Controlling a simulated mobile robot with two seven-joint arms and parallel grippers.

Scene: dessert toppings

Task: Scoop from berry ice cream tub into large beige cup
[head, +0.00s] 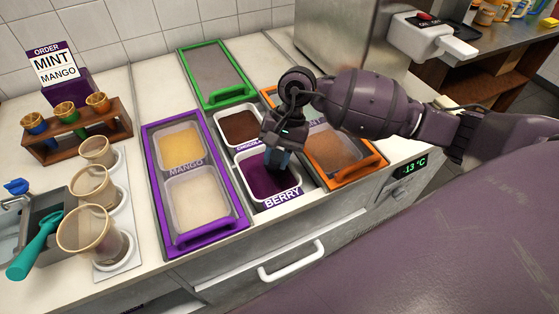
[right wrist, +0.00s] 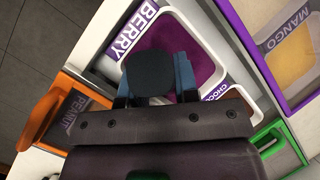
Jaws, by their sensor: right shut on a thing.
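The berry tub (head: 262,180) is white, holds purple ice cream, and has a BERRY label on its front edge; it also shows in the right wrist view (right wrist: 158,35). My right gripper (head: 282,158) points down over this tub, its blue fingertips (right wrist: 158,78) shut on a dark round-ended thing (right wrist: 150,72), perhaps a scoop handle. Its lower end is hidden. My left gripper is not in view.
A chocolate tub (head: 239,127) sits behind the berry tub. Purple-framed mango tubs (head: 155,190) lie left, and an orange-framed peanut tub (head: 335,150) right. A teal scoop (head: 38,245) lies by the sink. A wooden cone rack (head: 75,140) and order sign (head: 55,65) stand at the back left.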

